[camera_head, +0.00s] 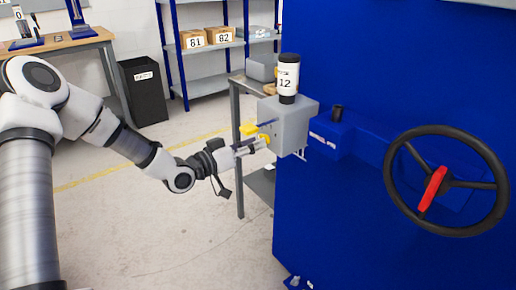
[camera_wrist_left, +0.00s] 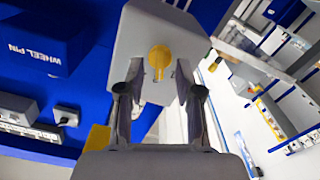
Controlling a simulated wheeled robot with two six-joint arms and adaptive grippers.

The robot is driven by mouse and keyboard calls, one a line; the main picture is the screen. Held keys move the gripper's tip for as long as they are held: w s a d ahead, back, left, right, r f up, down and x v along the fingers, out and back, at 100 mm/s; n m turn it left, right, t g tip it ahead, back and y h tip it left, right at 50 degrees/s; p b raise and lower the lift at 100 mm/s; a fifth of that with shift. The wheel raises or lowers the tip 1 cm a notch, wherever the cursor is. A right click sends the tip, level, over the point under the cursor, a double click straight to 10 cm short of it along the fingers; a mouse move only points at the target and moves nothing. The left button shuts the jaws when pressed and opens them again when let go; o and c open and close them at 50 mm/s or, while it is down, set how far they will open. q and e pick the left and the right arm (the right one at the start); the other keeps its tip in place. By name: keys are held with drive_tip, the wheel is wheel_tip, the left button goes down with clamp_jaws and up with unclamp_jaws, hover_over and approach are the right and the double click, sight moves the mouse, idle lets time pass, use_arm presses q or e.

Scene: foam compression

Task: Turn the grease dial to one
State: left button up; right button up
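The yellow grease dial (camera_wrist_left: 159,58) is on the face of a grey box (camera_wrist_left: 190,35). In the head view the dial (camera_head: 265,140) shows at the left side of the grey box (camera_head: 296,127), partly hidden by my gripper. My left gripper (camera_head: 258,145) reaches it from the left. In the wrist view my left gripper (camera_wrist_left: 160,88) is open, with one finger on each side of the dial and gaps visible between. I cannot tell whether the fingertips reach past the dial's front. The dial's number marks are not readable. My right gripper is out of view.
The big blue machine (camera_head: 320,220) carries a black handwheel with a red handle (camera_head: 432,188). A grey table (camera_head: 237,90) stands behind.

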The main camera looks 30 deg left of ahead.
use_arm(q)
drive_tip(key=shift+x, duration=0.95)
clamp_jaws()
drive_tip(key=shift+r+n, duration=0.1)
drive_tip(key=shift+n, duration=0.2)
drive_tip(key=shift+n+p, duration=1.5)
drive_tip(key=shift+n, duration=2.2)
